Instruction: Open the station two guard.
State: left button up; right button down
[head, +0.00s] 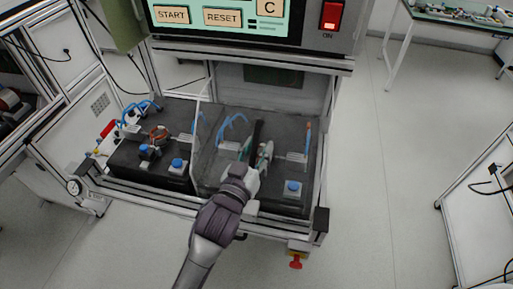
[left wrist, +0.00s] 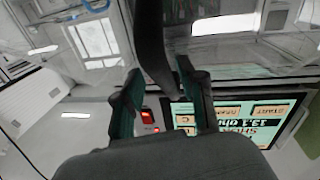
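The test machine (head: 250,64) has two bays below its screen. In the head view, my left gripper (head: 257,153) reaches into the right-hand bay, with its green-padded fingers on either side of an upright black bar (head: 258,134), which looks like a handle. In the left wrist view, the same bar (left wrist: 151,35) runs between the fingertips (left wrist: 159,75). Whether both pads touch it is unclear. The clear guard panel is hard to make out, so I cannot tell how far it stands open. My right gripper is not in view.
The left bay holds a copper-wound stator (head: 158,133) and blue buttons. Another blue button (head: 293,187) sits right of my gripper. A red switch (head: 332,16) is beside the screen. A red emergency knob (head: 296,262) hangs at the front.

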pick_arm(q)
jog(key=shift+a, duration=0.15)
jog(key=v, duration=1.2)
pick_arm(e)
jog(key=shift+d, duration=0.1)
